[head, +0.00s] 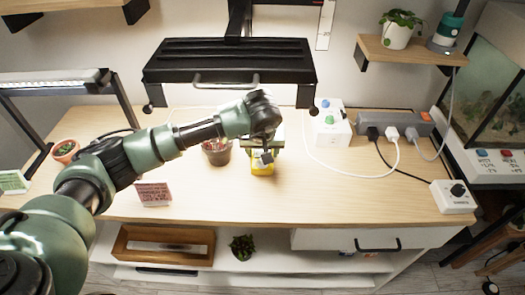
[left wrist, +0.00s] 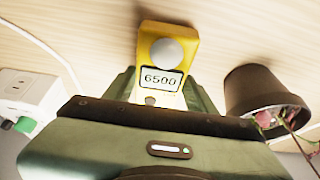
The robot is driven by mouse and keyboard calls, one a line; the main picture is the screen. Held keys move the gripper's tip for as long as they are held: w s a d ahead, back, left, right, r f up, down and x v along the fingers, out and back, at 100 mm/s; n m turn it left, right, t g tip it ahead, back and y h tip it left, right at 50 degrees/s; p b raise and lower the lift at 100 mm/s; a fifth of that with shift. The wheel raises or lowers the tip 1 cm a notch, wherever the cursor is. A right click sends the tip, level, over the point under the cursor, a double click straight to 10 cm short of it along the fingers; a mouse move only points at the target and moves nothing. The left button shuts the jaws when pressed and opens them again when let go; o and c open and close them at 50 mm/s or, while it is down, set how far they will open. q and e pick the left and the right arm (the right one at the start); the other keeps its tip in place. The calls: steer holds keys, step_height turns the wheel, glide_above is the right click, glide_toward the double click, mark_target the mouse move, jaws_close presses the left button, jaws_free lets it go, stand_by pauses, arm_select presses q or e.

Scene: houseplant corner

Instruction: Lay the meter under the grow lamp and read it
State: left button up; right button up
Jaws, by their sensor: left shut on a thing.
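The yellow meter (head: 262,168) is at the middle of the wooden tabletop (head: 330,190), below and in front of a broad black lamp panel (head: 230,62) on a post. In the left wrist view the meter (left wrist: 166,22) has its pale round sensor dome facing the camera, and its display (left wrist: 161,79) reads 6500. My left gripper (head: 264,150) is shut on the meter, with green fingers on both sides of it; these fingers also show in the left wrist view (left wrist: 160,98). I cannot tell whether the meter touches the tabletop. My right gripper is not in view.
A dark brown pot (head: 217,154) with a plant stands close left of the meter. A pink sign (head: 153,194) stands at the front left. A white box (head: 330,128), a power strip (head: 385,123) and cables lie right. Another lamp (head: 50,84) stands far left.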

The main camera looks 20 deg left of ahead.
arm_select(q)
steer(key=shift+f+b, duration=0.25)
steer(key=shift+b, duration=0.05)
steer(key=o, duration=1.5)
steer(key=shift+r, duration=0.1)
steer(key=shift+r+p, duration=0.3)
steer(key=shift+p, duration=0.15)
steer(key=shift+s+r+b, duration=0.2)
steer(key=shift+r+b, duration=0.15)
steer(key=shift+b, duration=0.2)
steer(key=s+d, duration=0.1)
steer(key=s, duration=0.3)
steer(key=s+d+b, duration=0.1)
steer(key=s, duration=0.2)
steer(key=s+d, duration=0.1)
steer(key=s, duration=0.3)
steer(key=shift+s+d+b, duration=0.2)
steer(key=shift+s+b, duration=0.1)
steer(key=shift+s, duration=0.05)
steer(key=shift+r, duration=0.1)
